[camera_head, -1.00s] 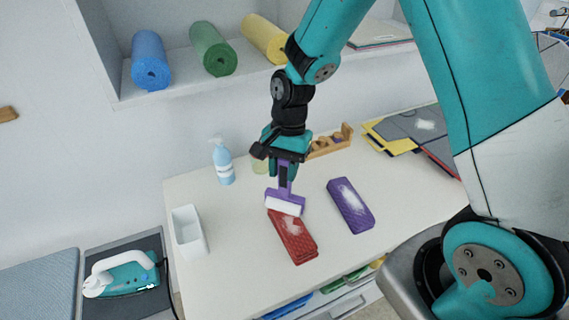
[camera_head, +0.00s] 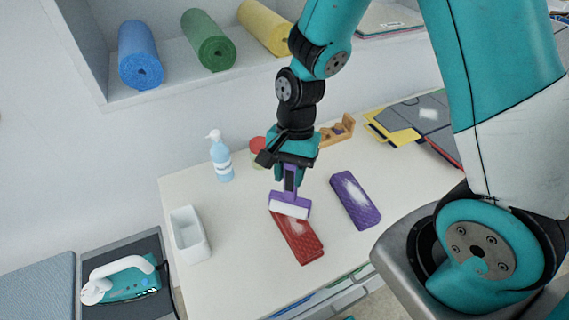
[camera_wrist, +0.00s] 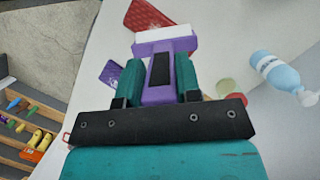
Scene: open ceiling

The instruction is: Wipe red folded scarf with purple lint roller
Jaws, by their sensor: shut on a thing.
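My gripper (camera_head: 288,172) is shut on the handle of the purple lint roller (camera_head: 290,200), whose white roller head points down. In the wrist view the lint roller (camera_wrist: 160,75) sits between the teal fingers (camera_wrist: 160,82). The red folded scarf (camera_head: 302,246) lies on the white table with white lint on it. The roller head is over the scarf's far end; I cannot tell if it touches. Part of the red scarf (camera_wrist: 146,14) shows beyond the roller head in the wrist view.
A purple folded scarf (camera_head: 357,203) with lint lies right of the red one. A white bin (camera_head: 189,234), a blue pump bottle (camera_head: 220,158) and a wooden holder (camera_head: 337,131) stand on the table (camera_head: 235,280). An iron (camera_head: 122,280) rests at lower left.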

